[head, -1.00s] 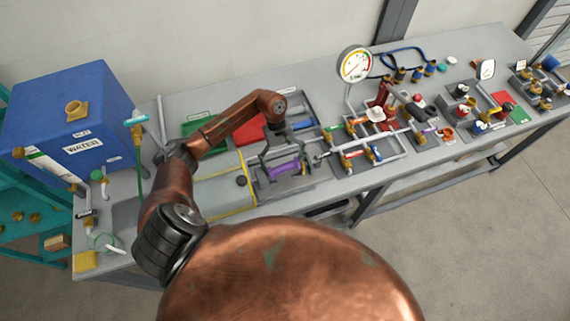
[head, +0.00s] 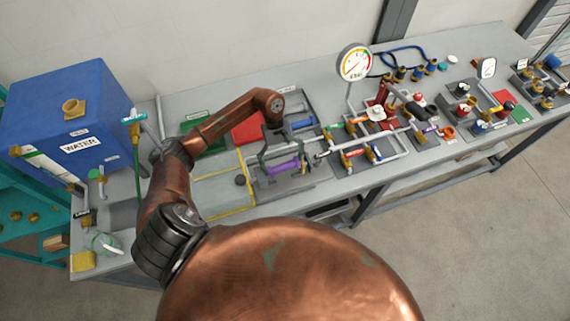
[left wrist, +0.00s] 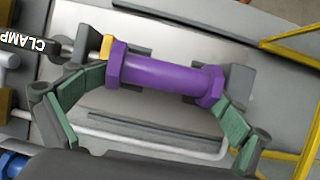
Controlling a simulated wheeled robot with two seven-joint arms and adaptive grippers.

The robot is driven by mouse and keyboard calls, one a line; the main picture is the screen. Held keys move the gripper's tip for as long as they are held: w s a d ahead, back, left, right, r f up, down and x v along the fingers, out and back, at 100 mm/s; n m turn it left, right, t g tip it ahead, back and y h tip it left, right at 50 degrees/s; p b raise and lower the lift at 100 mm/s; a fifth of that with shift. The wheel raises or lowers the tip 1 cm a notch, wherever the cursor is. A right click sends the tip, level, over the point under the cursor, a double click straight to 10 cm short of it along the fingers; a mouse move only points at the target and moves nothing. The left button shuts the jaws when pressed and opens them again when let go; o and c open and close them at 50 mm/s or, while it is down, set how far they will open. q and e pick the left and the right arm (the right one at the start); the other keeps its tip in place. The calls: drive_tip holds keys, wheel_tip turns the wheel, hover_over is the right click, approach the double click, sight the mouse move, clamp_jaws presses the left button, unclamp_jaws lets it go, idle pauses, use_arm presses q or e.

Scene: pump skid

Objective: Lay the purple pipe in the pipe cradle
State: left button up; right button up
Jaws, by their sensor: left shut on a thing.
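The purple pipe (head: 285,167) has a flange at each end. It also shows in the left wrist view (left wrist: 160,74). My left gripper (head: 287,160) is shut on it from above, with green finger pads (left wrist: 235,124) at its two ends. Grey blocks (left wrist: 240,82) stand close behind and under the pipe, on a grey plate (head: 313,180); these look like the pipe cradle. The frames do not show clearly whether the pipe rests on them or hangs just above. My right gripper is not in view.
A blue pipe (head: 301,124) lies behind, and piping with a gauge (head: 354,62) stands to the right. A yellow-lined area (head: 225,190) lies left of the pipe. A red mat (head: 248,129) and a blue water tank (head: 70,125) are further left.

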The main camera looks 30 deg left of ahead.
sight(278, 168)
use_arm(q)
drive_tip(key=shift+s+a+f, duration=0.3)
drive_tip(key=shift+s+f, duration=0.1)
drive_tip(key=shift+f, duration=0.15)
drive_tip(key=shift+s+a+f, duration=0.3)
drive_tip(key=shift+s+f, duration=0.1)
drive_tip(key=shift+f, duration=0.15)
drive_tip(key=o, duration=1.7)
drive_tip(key=v, duration=0.4)
drive_tip(key=d+v, duration=0.1)
drive_tip(key=v, duration=0.4)
drive_tip(key=w+v, duration=0.1)
drive_tip(key=v, duration=0.3)
drive_tip(key=shift+w+d+r, duration=0.15)
drive_tip(key=shift+d+r, duration=0.1)
drive_tip(key=shift+r, duration=0.15)
drive_tip(key=shift+r, duration=0.1)
